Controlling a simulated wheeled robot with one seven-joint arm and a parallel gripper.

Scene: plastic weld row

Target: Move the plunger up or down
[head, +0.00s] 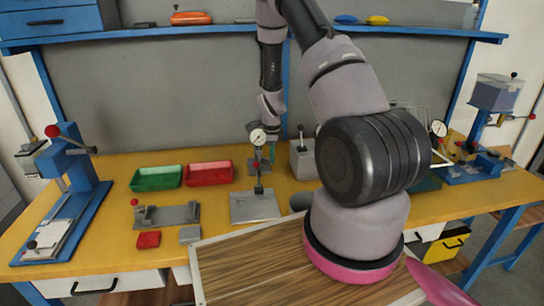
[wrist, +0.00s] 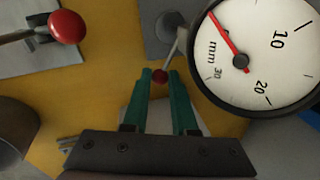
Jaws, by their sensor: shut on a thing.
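A round dial gauge (wrist: 262,50) with a white face marked in mm and a red needle fills the upper right of the wrist view. In the head view my gripper (head: 272,152) is small and partly hidden by the dial.
A larger red ball on a dark lever (wrist: 67,27) lies left of my fingers. Green (head: 156,178) and red trays (head: 210,174) stand left of the gauge. A blue press (head: 75,185) is at far left. My arm hides much of the right bench.

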